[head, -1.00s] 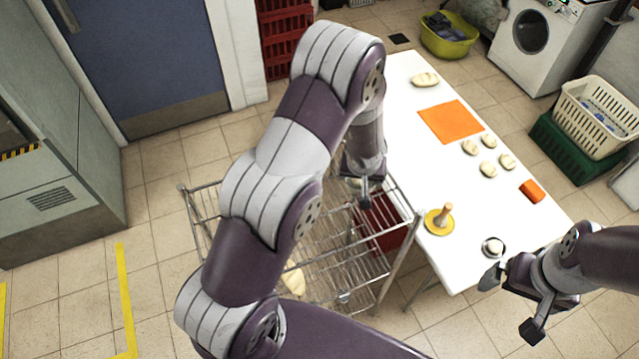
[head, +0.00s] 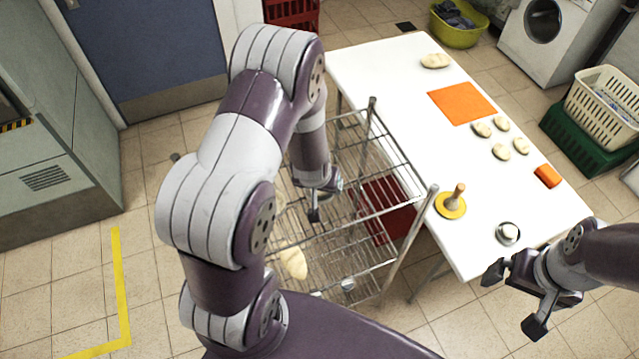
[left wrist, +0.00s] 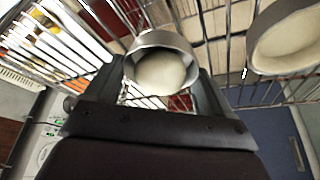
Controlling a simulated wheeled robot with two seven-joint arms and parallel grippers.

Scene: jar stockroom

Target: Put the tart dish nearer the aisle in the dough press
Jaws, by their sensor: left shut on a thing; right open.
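My left gripper (left wrist: 162,78) is shut on a round metal tart dish (left wrist: 150,40) with a pale dough ball in it. The dish sits between the two fingers in the left wrist view. A second pale round dish (left wrist: 290,42) is at the upper right there, apart from the fingers. In the head view the left gripper (head: 318,203) is over the wire rack (head: 352,262); its held dish is not clearly visible. My right gripper (head: 513,298) is open and empty by the table's near corner. A yellow disc with a wooden handle (head: 451,205) may be the dough press; I cannot tell.
The white table (head: 400,130) beside the rack bears a small metal dish (head: 508,233), an orange mat (head: 461,103), an orange block (head: 547,176) and several dough pieces. A loaf-shaped dough piece (head: 293,262) lies on the rack. Floor is free left of the rack.

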